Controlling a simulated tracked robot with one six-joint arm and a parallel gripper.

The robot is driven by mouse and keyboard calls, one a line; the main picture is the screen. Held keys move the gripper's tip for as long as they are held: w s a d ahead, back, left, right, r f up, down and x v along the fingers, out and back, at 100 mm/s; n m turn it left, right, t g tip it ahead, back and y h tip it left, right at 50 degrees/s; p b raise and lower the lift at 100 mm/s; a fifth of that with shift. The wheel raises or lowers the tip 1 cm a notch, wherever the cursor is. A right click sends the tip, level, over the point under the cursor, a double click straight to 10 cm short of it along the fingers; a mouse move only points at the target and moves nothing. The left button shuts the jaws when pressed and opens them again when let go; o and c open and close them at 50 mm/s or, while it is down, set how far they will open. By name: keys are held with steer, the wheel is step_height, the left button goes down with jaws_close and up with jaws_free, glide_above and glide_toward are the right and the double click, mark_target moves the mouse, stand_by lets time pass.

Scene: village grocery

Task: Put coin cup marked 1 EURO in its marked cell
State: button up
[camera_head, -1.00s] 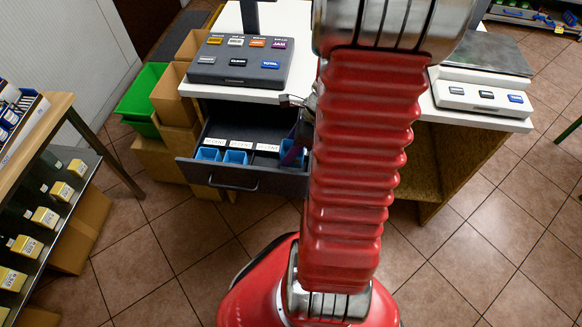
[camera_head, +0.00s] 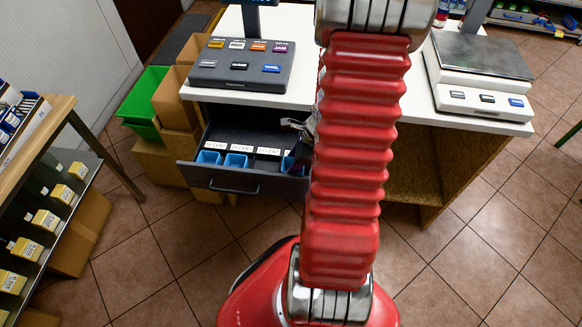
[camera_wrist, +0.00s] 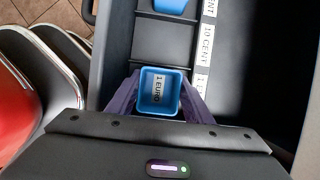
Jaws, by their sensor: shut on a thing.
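The blue coin cup marked 1 EURO (camera_wrist: 158,92) is upright between the purple fingers of my gripper (camera_wrist: 158,100) in the wrist view. The fingers are shut on its two sides. The cup is over or in the end cell of the open drawer (camera_head: 240,183), beside a label (camera_wrist: 199,84) that reads "1" and is partly hidden. I cannot tell whether it touches the drawer floor. In the head view the cup shows as a blue patch (camera_head: 289,163) beside my red arm, which hides most of my gripper.
Blue cups (camera_head: 208,157) (camera_head: 236,160) fill the left cells. The cell (camera_wrist: 163,42) by the 10 CENT label (camera_wrist: 206,45) is empty. The counter bears a grey keypad (camera_head: 240,65) above the drawer and a scale (camera_head: 482,55) at right.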

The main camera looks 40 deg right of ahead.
steer(key=shift+f, duration=0.9)
steer(key=shift+f, duration=0.1)
steer(key=o, duration=1.1)
steer(key=v, duration=1.2)
steer(key=shift+a, duration=0.1)
